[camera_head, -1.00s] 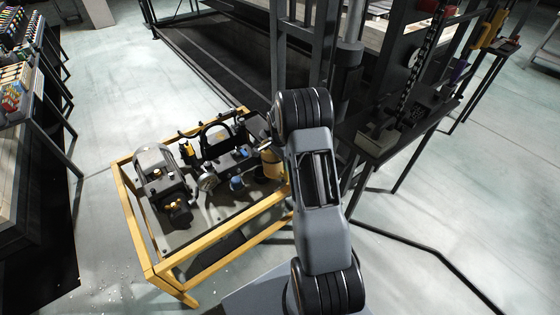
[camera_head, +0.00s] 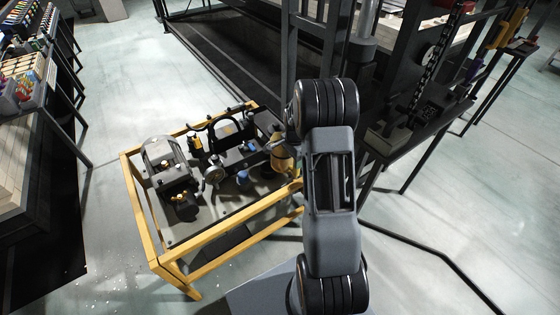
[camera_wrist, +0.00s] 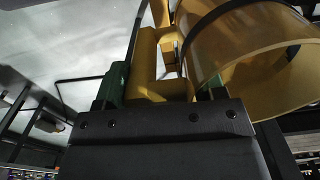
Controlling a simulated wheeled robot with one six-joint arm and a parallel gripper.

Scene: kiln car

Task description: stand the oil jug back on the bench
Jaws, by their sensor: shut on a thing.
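The oil jug (camera_wrist: 255,55) is amber and see-through, with a dark band. It fills the upper right of the wrist view, its round open end towards the camera. My gripper (camera_wrist: 162,92) is shut on the yellow handle beside the jug's body. In the head view my arm hides the gripper. An amber thing with a dark top, probably the jug, shows just left of my arm (camera_head: 283,157), at the right end of the yellow-framed bench (camera_head: 228,226). I cannot tell whether it touches the bench top.
A motor (camera_head: 166,160), a round gauge (camera_head: 214,174) and other fittings crowd the bench. A dark steel frame with a chain (camera_head: 424,68) stands behind and right of my arm. A rack of coloured items (camera_head: 22,78) is at the left. Pale floor lies between.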

